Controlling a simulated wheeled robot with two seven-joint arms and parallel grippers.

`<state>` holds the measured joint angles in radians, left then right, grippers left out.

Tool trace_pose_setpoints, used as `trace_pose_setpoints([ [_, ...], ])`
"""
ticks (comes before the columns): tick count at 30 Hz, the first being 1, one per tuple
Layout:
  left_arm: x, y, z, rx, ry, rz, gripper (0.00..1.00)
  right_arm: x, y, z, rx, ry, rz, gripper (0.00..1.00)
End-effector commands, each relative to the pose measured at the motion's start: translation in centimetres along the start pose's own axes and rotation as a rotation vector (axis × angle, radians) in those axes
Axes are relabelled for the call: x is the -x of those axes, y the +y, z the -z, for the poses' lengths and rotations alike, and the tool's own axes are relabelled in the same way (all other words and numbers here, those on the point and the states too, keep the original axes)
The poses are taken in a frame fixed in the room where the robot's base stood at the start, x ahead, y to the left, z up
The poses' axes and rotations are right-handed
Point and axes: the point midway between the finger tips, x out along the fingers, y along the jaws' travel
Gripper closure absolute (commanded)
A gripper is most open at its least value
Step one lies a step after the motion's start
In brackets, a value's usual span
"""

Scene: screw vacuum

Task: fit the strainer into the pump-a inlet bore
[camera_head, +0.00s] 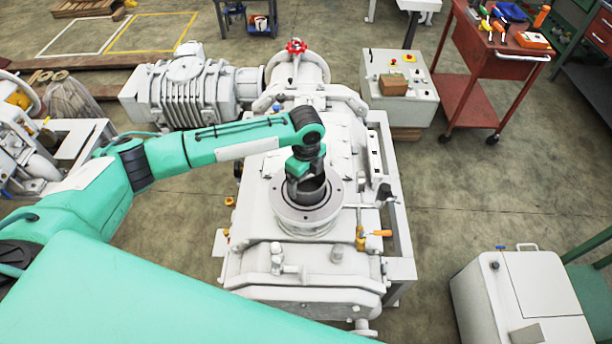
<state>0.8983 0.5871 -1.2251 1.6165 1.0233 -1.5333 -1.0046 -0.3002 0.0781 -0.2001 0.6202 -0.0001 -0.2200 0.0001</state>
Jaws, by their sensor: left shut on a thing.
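The pump (290,262) is a pale grey machine in the middle of the head view. Its round inlet flange (326,222), a pale ring with bolt holes, faces up and surrounds the pump-a inlet bore. My left gripper (306,190) points down over the bore, its dark fingers at the opening. It is shut on the strainer (316,190), a dark round piece at the bore. Fingers and shadow hide part of the strainer, so I cannot tell how deep it sits or whether it touches the bore wall. My right gripper is out of view.
A control box (398,88) is at the back right, with a red tool cart (490,65) beyond. An orange-handled valve (372,234) sits right of the flange. A white cabinet (522,295) is front right.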

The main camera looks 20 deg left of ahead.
Motion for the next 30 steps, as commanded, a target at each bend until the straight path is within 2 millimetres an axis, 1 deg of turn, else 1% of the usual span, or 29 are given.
trace_pose_setpoints([
  [19,-1.6,0.0,0.0,0.000,-0.001,0.001,0.38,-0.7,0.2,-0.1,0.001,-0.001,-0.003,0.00],
  [20,-1.6,0.0,0.0,0.000,-0.001,0.001,0.08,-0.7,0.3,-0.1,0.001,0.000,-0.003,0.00],
  [21,-1.6,0.0,0.0,0.000,-0.001,0.001,0.00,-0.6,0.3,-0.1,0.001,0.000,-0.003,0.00],
  [27,-1.6,0.0,0.0,0.000,-0.001,0.000,0.00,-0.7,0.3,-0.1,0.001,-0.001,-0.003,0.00],
  [30,-1.3,0.0,0.0,0.000,0.000,0.001,0.00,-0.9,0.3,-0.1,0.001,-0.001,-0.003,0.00],
])
